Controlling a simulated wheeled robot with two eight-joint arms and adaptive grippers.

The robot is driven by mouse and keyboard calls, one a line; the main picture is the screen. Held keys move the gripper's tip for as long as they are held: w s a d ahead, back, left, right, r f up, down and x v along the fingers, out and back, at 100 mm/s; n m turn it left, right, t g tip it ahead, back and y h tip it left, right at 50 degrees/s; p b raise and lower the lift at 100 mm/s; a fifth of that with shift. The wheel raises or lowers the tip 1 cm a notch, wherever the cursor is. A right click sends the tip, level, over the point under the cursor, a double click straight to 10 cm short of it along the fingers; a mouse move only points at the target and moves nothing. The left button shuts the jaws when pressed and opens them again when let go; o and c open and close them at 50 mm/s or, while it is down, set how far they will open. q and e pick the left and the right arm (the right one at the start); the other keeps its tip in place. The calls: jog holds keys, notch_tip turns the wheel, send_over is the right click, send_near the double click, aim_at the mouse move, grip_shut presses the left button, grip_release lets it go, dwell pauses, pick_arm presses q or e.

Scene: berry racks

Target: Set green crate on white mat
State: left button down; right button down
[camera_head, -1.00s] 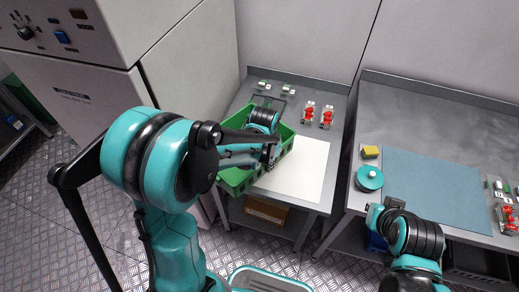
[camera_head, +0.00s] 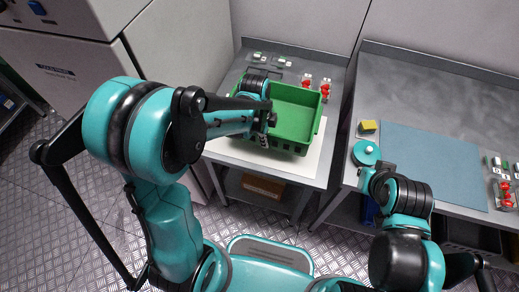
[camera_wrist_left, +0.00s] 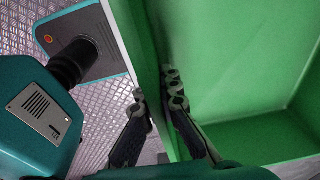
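The green crate (camera_head: 300,145) is empty and sits over the white mat (camera_head: 312,169), which shows along its near side and right. I cannot tell whether its base touches the mat. The crate's inside (camera_wrist_left: 240,75) fills the right of that view. The fingers of my right gripper are not visible; my right arm is over the right table's front edge.
Red and white berry items (camera_head: 325,88) stand close behind the crate. Small green-and-white items (camera_head: 259,57) lie at the back. A gap separates the tables.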

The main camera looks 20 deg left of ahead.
pick_arm(q)
jog(key=shift+s+a+f, duration=0.3)
jog(key=shift+a+f, duration=0.45)
jog(key=shift+a, duration=0.2)
notch_tip(320, 180, down, 4)
jog(key=shift+r+b, duration=0.1)
jog(key=shift+b, duration=1)
jog(key=c, duration=1.7)
grip_release()
